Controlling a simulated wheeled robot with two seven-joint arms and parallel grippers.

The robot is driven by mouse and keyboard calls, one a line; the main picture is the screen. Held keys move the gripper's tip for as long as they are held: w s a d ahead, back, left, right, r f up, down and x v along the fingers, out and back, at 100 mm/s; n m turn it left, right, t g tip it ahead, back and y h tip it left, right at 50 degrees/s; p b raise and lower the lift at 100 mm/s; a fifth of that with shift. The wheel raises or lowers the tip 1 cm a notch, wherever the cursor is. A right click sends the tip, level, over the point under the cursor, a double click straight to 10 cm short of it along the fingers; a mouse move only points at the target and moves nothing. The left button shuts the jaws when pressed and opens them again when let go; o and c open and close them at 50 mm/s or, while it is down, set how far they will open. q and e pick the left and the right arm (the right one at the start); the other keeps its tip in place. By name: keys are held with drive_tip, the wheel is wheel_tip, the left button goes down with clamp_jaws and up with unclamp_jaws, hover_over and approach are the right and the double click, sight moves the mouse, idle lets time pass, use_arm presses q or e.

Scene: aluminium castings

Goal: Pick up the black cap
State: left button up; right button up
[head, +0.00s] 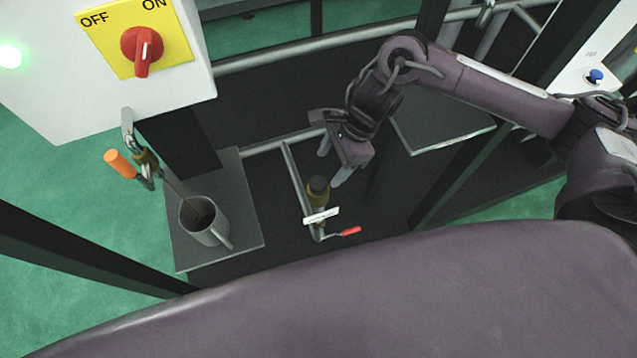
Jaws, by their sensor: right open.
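The black cap (318,184) sits on top of a brass fitting (318,198) at the end of a grey pipe, in the middle of the head view. My right gripper (330,169) is open, with its two fingers pointing down just above and to the right of the cap. It looks close to the cap, but I cannot tell whether a finger touches it. Nothing shows between the fingers. My left gripper is not in view.
A white tag (321,215) and a red lever (348,232) are just below the cap. A grey mug (206,224) stands on a grey plate (246,208) at left, under an orange-handled tap (121,163). A switch box (60,70) is at upper left.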

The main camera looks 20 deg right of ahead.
sight(320, 183)
drive_tip(key=p+x, duration=0.2)
drive_tip(key=x, duration=0.4)
drive_tip(key=shift+f, duration=0.25)
drive_tip(key=shift+a+f, duration=0.15)
drive_tip(key=shift+f, duration=0.2)
drive_tip(key=shift+c, duration=0.3)
drive_tip(key=c, duration=1)
